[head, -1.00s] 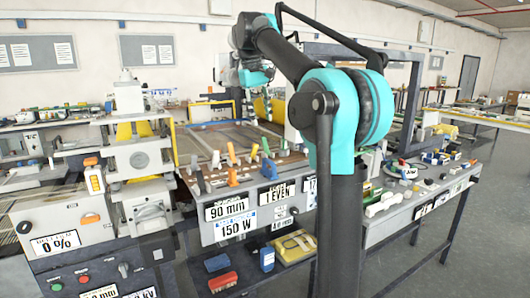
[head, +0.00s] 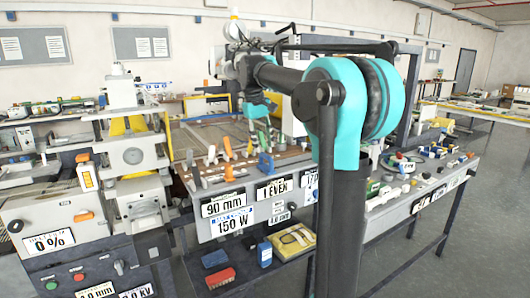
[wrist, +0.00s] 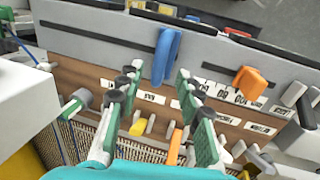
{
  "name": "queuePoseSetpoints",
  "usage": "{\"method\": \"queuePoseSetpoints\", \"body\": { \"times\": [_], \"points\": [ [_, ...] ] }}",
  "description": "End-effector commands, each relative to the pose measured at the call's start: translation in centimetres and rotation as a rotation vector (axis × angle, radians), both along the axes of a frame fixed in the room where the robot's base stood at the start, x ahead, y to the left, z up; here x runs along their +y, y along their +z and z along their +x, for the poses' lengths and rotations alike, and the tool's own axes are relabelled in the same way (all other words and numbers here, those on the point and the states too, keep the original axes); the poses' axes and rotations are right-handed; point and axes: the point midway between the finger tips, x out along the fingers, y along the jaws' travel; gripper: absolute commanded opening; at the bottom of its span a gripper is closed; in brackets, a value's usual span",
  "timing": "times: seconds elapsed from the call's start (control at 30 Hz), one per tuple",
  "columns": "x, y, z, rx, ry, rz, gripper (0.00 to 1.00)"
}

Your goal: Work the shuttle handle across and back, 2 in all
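A bench panel carries several coloured handles; no label that I can read says which is the shuttle handle. A blue handle (wrist: 168,55) stands in a dark slot on the panel's grey face, and it also shows in the head view (head: 265,165). An orange handle (wrist: 249,83) is to its right in the wrist view. My gripper (wrist: 157,86) is open and empty, with green fingers and black tips. The blue handle is beyond the fingertips, roughly in line with the gap. In the head view my gripper (head: 260,125) hangs above the panel's back part.
A mesh frame lies behind the panel. A white machine (head: 133,155) stands left. A red box (head: 221,278) is on the lower shelf.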

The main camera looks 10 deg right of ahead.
Motion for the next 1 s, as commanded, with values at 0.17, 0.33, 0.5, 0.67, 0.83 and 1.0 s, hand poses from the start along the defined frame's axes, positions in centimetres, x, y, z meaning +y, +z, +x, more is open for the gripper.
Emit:
{"method": "queuePoseSetpoints", "body": {
  "times": [0.17, 0.33, 0.5, 0.67, 0.83, 1.0],
  "points": [
    [-0.5, -2.4, 0.2, 0.0, -0.002, 0.0, 0.36],
    [-0.7, -3.5, 0.2, 0.0, -0.001, 0.0, 0.36],
    [-0.7, -3.7, 0.2, 0.0, -0.001, 0.0, 0.36],
    [-0.7, -3.7, 0.2, 0.0, 0.0, 0.0, 0.33],
    [-0.7, -3.7, 0.2, 0.0, 0.0, 0.0, 0.12],
    [-0.7, -3.7, 0.2, 0.0, 0.0, 0.0, 0.0]
  ]
}}
